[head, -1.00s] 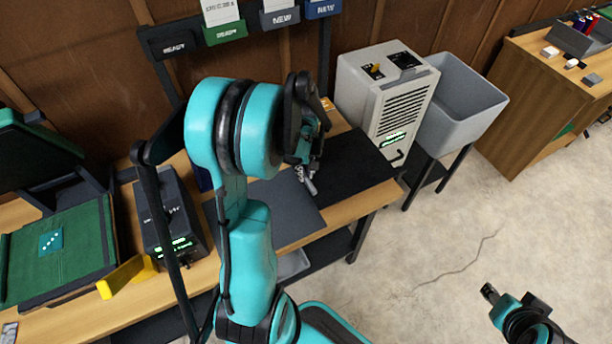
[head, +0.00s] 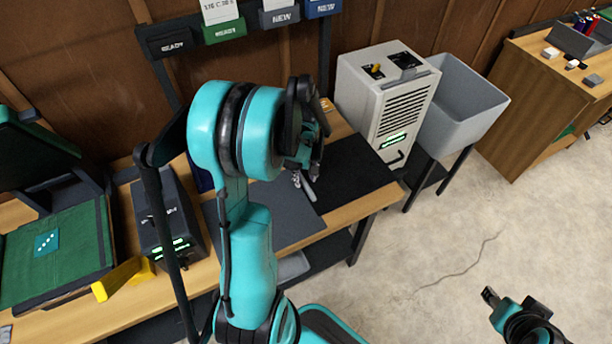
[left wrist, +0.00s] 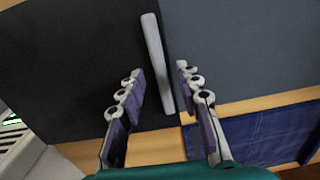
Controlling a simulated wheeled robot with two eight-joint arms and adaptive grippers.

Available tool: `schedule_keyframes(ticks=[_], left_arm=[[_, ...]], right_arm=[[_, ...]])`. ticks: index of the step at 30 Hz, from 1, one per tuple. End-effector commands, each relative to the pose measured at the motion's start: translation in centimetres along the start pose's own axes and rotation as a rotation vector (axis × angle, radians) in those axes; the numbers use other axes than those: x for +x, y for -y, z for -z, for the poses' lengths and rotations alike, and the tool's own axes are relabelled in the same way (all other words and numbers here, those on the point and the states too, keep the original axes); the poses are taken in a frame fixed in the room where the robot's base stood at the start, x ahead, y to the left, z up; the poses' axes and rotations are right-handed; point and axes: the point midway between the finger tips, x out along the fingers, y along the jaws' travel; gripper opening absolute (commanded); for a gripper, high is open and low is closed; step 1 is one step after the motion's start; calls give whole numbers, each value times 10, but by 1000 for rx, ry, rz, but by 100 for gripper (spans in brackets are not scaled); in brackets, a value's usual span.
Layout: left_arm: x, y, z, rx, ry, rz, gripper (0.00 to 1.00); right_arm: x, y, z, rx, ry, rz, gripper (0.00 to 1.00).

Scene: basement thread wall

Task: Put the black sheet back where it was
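The black sheet (head: 358,172) lies flat at the right end of the wooden bench and fills the left of the left wrist view (left wrist: 65,70). A dark grey sheet or mat (head: 290,212) lies beside it, on the right in the left wrist view (left wrist: 245,55). My left gripper (head: 305,185) is over the seam between them. In the left wrist view its fingers (left wrist: 158,72) are open, with a pale grey bar (left wrist: 153,50) showing between them along the seam. I cannot tell if they touch it. My right gripper (head: 490,295) is over the floor, far from the bench.
A black READY holder (head: 172,42), a green holder (head: 224,30) and NEW holders hang on the rack behind. A grey machine (head: 385,100) and a grey bin (head: 460,105) stand right of the bench. A dark blue sheet (left wrist: 262,135) lies near my left gripper.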

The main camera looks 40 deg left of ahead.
Motion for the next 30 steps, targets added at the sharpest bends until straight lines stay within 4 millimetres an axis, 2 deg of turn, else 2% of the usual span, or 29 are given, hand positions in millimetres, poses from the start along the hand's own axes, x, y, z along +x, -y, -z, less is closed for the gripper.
schedule_keyframes(ticks=[7, 11, 21, 25, 30], left_arm=[[-2, 0, 0, 0, 0, 0, 34], [-14, 0, 0, 0, 0, 0, 34], [-92, 0, 0, 0, 0, 0, 34], [-114, 0, 0, 0, 0, 0, 34], [-130, 0, 0, 2, -1, 0, 34]], right_arm=[[-2, 0, 1, 0, 0, 0, 40], [-11, 0, 8, 0, 0, 0, 40], [-34, 0, 24, 0, 0, 0, 40], [-40, 0, 28, 0, 0, 0, 40], [-43, 0, 31, 0, 0, 0, 40]])
